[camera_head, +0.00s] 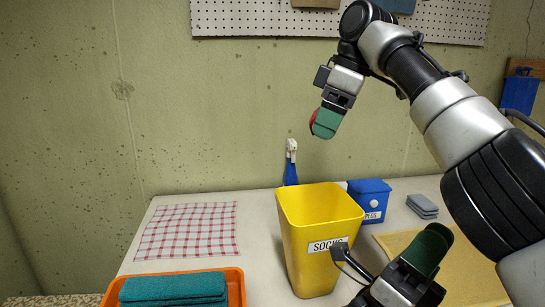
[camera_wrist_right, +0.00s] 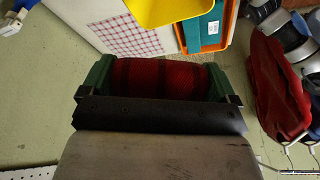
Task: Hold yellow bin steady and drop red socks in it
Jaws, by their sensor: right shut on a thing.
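The yellow bin (camera_head: 303,245), labelled SOCKS, stands upright on the table. Its rim also shows at the top of the right wrist view (camera_wrist_right: 170,12). My right gripper (camera_head: 326,122) is above and behind the bin's rim in the head view, shut on red socks (camera_head: 313,122). The dark red, ribbed socks (camera_wrist_right: 160,77) fill the space between its green fingers in the right wrist view. The bin's inside bottom is hidden.
A blue box (camera_head: 370,200) and a blue spray bottle (camera_head: 291,168) stand behind the bin. An orange tray (camera_head: 236,285) with teal cloth is at front left, a checked cloth (camera_head: 188,230) behind it. Grey stacked pieces (camera_head: 422,206) lie right.

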